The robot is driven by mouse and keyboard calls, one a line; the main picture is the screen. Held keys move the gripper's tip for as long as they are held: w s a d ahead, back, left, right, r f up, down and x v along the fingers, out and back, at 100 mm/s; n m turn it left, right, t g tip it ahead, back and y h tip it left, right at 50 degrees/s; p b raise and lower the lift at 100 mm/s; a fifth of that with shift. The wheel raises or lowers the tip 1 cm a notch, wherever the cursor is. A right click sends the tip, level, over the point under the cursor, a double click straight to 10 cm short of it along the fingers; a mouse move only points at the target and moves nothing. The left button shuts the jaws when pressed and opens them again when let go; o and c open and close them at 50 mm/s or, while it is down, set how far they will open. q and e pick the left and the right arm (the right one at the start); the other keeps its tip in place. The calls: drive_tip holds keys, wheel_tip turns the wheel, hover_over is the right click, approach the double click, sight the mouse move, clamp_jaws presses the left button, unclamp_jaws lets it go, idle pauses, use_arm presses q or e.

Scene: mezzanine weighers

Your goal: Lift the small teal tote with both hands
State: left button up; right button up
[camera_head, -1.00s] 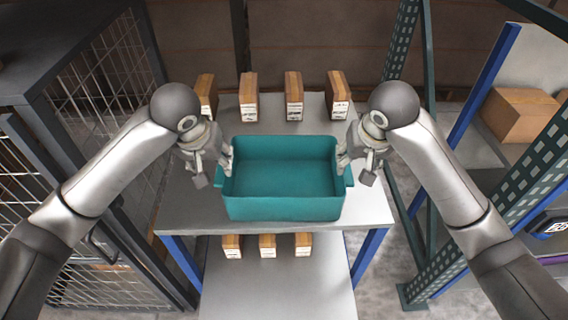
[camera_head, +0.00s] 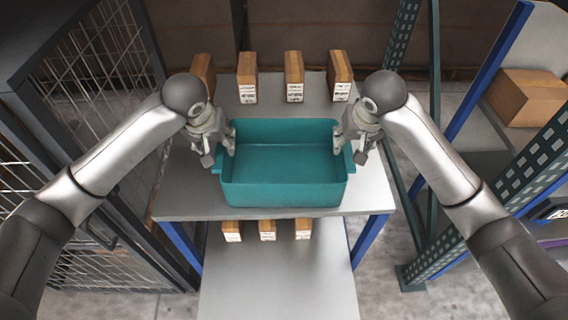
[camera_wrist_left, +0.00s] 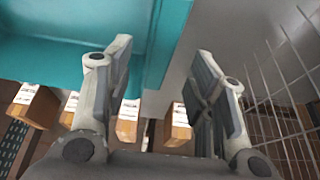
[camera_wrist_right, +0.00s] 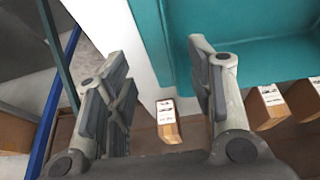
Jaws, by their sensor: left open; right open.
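The small teal tote (camera_head: 284,192) stands upright and empty on the grey table top (camera_head: 185,200). It also shows in the left wrist view (camera_wrist_left: 50,50) and the right wrist view (camera_wrist_right: 270,58). My left gripper (camera_head: 222,150) is open at the tote's left end; in the left wrist view the end wall lies between its fingers (camera_wrist_left: 160,75). My right gripper (camera_head: 347,150) is open at the right end; in the right wrist view the wall lies between its fingers (camera_wrist_right: 160,75). Whether the fingers touch the tote cannot be told.
Several brown boxes (camera_head: 294,75) stand along the table's back edge. More boxes (camera_head: 267,230) sit on the lower shelf (camera_head: 275,280). A wire mesh cage (camera_head: 95,130) is close on the left. A rack with a carton (camera_head: 525,97) is on the right.

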sight(220, 149)
use_arm(q)
drive_tip(key=x, duration=0.5)
drive_tip(key=shift+f, duration=0.15)
use_arm(e)
drive_tip(key=x, duration=0.5)
drive_tip(key=shift+w+f, duration=0.1)
drive_tip(key=shift+f, duration=0.05)
use_arm(q)
drive_tip(key=shift+c, duration=0.3)
use_arm(e)
drive_tip(key=shift+c, duration=0.3)
use_arm(q)
clamp_jaws()
use_arm(e)
clamp_jaws()
